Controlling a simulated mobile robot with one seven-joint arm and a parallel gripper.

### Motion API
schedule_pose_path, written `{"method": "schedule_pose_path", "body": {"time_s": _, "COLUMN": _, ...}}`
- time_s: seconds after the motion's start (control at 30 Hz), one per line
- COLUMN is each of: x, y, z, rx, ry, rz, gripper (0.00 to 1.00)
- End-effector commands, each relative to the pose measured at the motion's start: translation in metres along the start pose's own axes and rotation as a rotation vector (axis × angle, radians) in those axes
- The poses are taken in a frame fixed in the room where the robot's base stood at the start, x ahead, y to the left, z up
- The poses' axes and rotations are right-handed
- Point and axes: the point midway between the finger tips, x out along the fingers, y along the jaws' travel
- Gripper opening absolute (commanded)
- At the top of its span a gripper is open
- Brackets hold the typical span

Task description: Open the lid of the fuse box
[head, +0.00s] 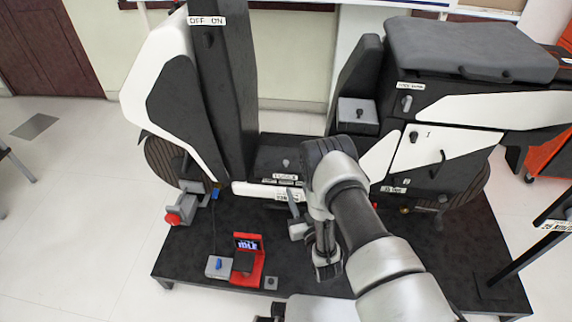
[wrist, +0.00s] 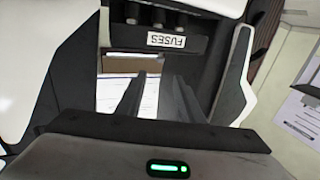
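The fuse box is on the dark footwell of the black-and-white scooter-like rig, with a small label (head: 284,177) at its front edge in the head view. A small grey knob (head: 285,162) stands on the dark surface behind the label. In the wrist view an upside-down "FUSES" label (wrist: 166,40) sits on a dark housing, with several short dark cylinders (wrist: 158,18) above it. I cannot tell which part is the lid or how it stands. My gripper (head: 293,203) is just in front of the label, partly hidden by my arm. Its fingers (wrist: 150,88) are apart, with nothing visible between them.
A red device with a small screen (head: 247,246) and a grey box with a blue button (head: 219,265) stand on the dark platform (head: 190,248). A red knob (head: 173,218) is at left. The seat block (head: 470,50) rises at right, the OFF/ON column (head: 222,80) at left.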

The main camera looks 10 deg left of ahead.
Motion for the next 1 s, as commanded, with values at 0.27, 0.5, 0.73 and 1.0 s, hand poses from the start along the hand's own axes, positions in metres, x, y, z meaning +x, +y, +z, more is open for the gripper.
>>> {"method": "schedule_pose_path", "body": {"time_s": 0.27, "x": 0.062, "y": 0.000, "z": 0.001, "rx": -0.001, "ry": 0.004, "rz": 0.000, "gripper": 0.34}}
{"method": "schedule_pose_path", "body": {"time_s": 0.5, "x": 0.112, "y": 0.000, "z": 0.002, "rx": 0.000, "ry": 0.003, "rz": 0.000, "gripper": 0.34}}
{"method": "schedule_pose_path", "body": {"time_s": 0.73, "x": 0.143, "y": 0.000, "z": 0.001, "rx": -0.001, "ry": 0.001, "rz": 0.001, "gripper": 0.34}}
{"method": "schedule_pose_path", "body": {"time_s": 1.0, "x": 0.151, "y": 0.000, "z": 0.000, "rx": -0.001, "ry": -0.001, "rz": 0.001, "gripper": 0.34}}
